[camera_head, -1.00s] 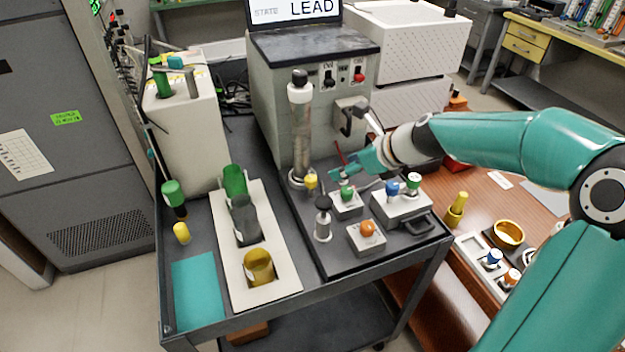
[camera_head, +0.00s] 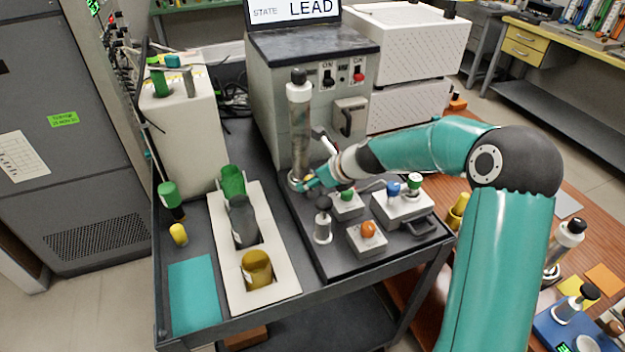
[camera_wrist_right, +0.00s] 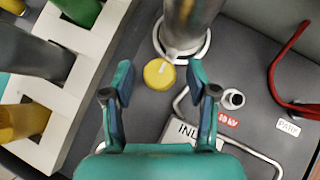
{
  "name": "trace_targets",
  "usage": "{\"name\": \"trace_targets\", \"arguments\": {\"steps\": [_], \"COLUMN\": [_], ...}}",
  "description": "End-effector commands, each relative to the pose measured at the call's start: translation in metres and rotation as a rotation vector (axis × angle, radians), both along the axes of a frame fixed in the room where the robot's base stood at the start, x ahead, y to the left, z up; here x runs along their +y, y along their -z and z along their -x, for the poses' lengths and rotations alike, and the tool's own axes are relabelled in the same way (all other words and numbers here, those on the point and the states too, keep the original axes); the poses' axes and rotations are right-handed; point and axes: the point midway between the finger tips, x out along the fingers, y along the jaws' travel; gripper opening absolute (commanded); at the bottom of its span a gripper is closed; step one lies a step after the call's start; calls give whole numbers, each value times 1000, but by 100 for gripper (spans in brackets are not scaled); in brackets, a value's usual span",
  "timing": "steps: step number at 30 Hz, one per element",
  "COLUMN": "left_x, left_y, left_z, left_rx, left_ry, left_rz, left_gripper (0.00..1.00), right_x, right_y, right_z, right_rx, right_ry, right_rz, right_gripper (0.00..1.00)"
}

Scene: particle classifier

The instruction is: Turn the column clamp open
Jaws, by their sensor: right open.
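The column (camera_head: 301,130) is a clear upright tube with a white collar and black top, standing in front of the grey machine. Its metal lower end (camera_wrist_right: 185,28) sits in a pale ring in the right wrist view. A round yellow knob (camera_wrist_right: 159,73), which I take for the column clamp, is beside that ring. My right gripper (camera_wrist_right: 160,92) is open and empty, its two teal fingers on either side of the knob, with gaps visible. In the head view my right gripper (camera_head: 305,184) is at the column's foot and mostly hides the knob. My left gripper is not in view.
A block with an orange knob (camera_head: 368,229), a block with a green knob (camera_head: 347,195) and a black-topped post (camera_head: 323,205) stand close by. A white rack (camera_head: 279,293) holds green, grey and yellow cups. A red cable (camera_wrist_right: 278,85) lies right of the gripper.

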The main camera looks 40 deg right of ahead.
Motion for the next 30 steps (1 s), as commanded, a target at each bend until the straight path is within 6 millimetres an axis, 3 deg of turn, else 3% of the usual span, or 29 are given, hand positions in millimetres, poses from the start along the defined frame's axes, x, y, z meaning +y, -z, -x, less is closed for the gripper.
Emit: {"name": "trace_targets", "arguments": {"steps": [4, 15, 30], "left_x": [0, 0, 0], "left_y": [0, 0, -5], "left_z": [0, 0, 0], "left_rx": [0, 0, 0], "left_ry": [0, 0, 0], "left_rz": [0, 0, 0], "left_gripper": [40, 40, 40], "right_x": [0, 0, -2], "right_y": [0, 0, -1], "right_z": [0, 0, 0], "right_rx": [0, 0, 1], "right_ry": [0, 0, -115], "right_rz": [0, 0, 0], "right_gripper": [58, 0, 0]}}
